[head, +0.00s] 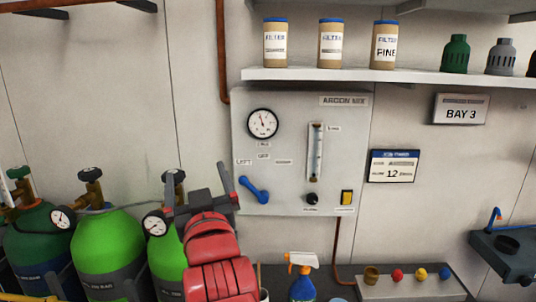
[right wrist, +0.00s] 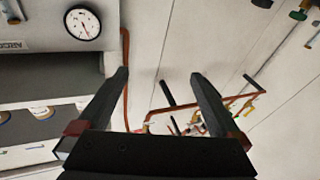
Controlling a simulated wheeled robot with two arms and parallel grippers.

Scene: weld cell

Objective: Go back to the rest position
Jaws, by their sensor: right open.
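My right gripper (head: 196,182) stands on its red arm in the lower middle of the head view, in front of the green cylinders and left of the argon panel (head: 290,185). Its two dark fingers are spread apart with nothing between them. In the right wrist view the open fingers (right wrist: 159,76) frame bare wall and copper pipes. Whether the gripper touches the cylinder behind it cannot be told. My left gripper is not in view.
The panel has a gauge (head: 262,123) and a blue lever handle (head: 253,190). Green cylinders (head: 108,250) stand at lower left. A shelf (head: 340,76) with filter cans is above. A spray bottle (head: 302,286) and a tray with coloured knobs (head: 412,288) are below.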

